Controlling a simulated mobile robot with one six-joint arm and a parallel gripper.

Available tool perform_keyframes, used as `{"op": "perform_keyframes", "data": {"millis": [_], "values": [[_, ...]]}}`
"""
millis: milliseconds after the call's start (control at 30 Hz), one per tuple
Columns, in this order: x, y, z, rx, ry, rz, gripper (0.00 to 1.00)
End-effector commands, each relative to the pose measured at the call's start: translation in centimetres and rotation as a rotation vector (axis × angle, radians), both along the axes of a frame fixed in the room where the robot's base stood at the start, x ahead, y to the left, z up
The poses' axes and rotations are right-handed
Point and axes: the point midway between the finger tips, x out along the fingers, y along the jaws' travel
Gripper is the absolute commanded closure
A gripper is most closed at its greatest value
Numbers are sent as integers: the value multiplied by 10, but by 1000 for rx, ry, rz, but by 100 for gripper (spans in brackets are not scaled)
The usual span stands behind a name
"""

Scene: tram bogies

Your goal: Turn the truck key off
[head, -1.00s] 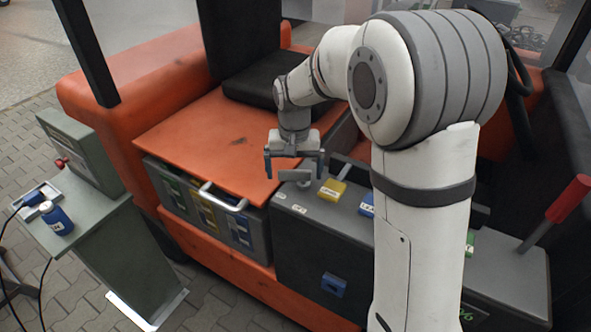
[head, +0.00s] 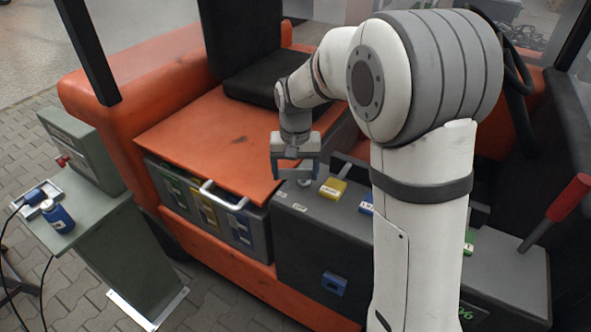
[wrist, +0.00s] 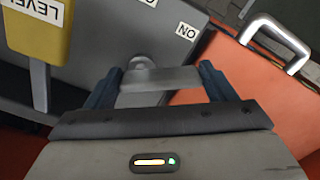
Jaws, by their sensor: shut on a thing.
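The truck key is a grey flat bar on a round hub. It shows in the wrist view (wrist: 160,80) between my two blue fingers. In the head view only a small part of it (head: 305,183) shows below my gripper (head: 297,172), at the left end of the dark console (head: 290,235). My gripper points down and is shut on the key's two ends. A white ON label (wrist: 186,30) lies beyond the key in the wrist view, with a second label (wrist: 150,2) cut off at the top edge.
A yellow LEVEL lever (wrist: 38,30) stands close to the key; it also shows in the head view (head: 332,188). An orange cover (head: 210,135) and a handled battery box (head: 215,215) lie left of the console. A red-handled lever (head: 568,198) stands at the right.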

Motion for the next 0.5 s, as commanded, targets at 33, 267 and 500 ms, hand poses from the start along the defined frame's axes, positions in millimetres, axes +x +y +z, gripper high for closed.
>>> {"op": "perform_keyframes", "data": {"millis": [33,267,500], "values": [[0,0,0,0,0,2,46],[-1,0,0,1,0,56,46],[-5,-2,0,1,-1,214,46]]}}
